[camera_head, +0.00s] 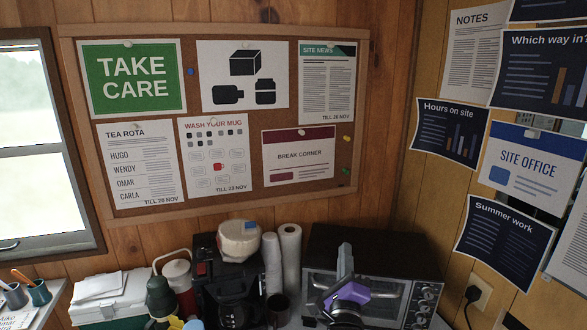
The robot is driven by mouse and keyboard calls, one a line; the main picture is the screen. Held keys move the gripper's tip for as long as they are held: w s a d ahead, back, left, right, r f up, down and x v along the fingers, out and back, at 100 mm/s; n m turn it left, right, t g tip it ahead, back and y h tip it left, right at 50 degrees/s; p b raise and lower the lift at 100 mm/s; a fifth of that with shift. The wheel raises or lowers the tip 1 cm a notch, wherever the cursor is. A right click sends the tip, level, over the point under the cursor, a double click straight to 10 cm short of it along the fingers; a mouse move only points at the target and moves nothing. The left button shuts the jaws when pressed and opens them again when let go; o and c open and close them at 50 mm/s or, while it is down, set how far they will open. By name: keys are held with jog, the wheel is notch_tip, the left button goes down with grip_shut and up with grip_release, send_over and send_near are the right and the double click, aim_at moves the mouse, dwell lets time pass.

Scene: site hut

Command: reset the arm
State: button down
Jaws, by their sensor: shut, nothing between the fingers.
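My gripper (345,252) shows at the bottom, right of centre, in front of the toaster oven (318,255). Its grey fingers point up in the picture and are together, with nothing between them. The purple and dark parts below them are mine. They hide part of the oven's front.
Left of the oven stand two white paper rolls (290,258), a black coffee maker (207,270) with a round pale packet (239,238) on top, a red-and-white jug (178,272) and a white-lidded box (98,290). A pinned cork board (225,205) hangs behind. A plug (473,294) sits in the right wall.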

jog(key=s+d+f+n+g+y+b, duration=0.1)
jog(key=s+f+n, duration=0.4)
jog(key=s, duration=1.3)
jog(key=s+d+f+n+g+y+b, duration=0.1)
jog(key=s+d+f+n+g+b, duration=0.2)
jog(key=s+n, duration=0.9)
jog(key=s+d+f+n+g+y+b, duration=0.1)
jog(key=s+d+f+n, duration=0.3)
jog(key=s, duration=2.2)
notch_tip(320, 180, down, 4)
jog(key=n+g+b, duration=0.1)
jog(key=n, duration=0.3)
jog(key=shift+b, duration=0.35)
